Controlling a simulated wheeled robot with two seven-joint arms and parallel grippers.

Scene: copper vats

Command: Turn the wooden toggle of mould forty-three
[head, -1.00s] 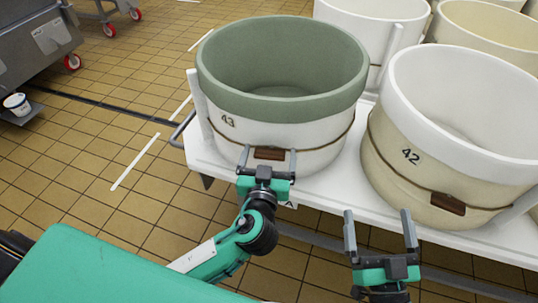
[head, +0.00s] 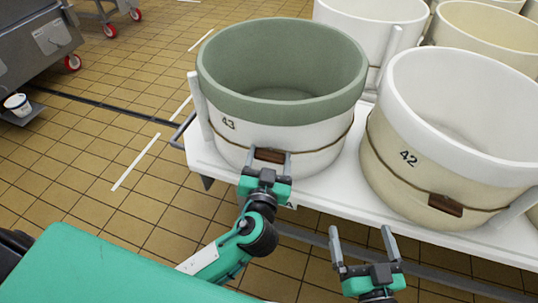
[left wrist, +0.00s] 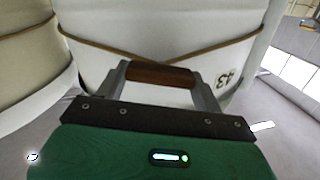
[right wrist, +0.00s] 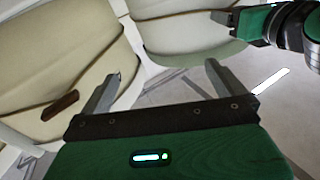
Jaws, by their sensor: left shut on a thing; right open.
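Mould forty-three (head: 225,150) is a white tub with a green-grey rim band and a cord around it, standing on the white bench. Its wooden toggle (head: 269,155) sits on the cord at the front. My left gripper (head: 268,160) is shut on this toggle. In the left wrist view the toggle (left wrist: 160,75) lies lengthwise between the two fingers, with the cord crossing behind it. My right gripper (head: 363,238) is open and empty, in front of the bench and below mould forty-two (head: 408,185).
Mould forty-two has its own toggle (head: 445,205) and stands close to the right of mould forty-three. More tubs (head: 480,35) stand behind. The white bench (head: 210,165) has a front edge near both grippers. Open tiled floor (head: 90,190) lies to the left.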

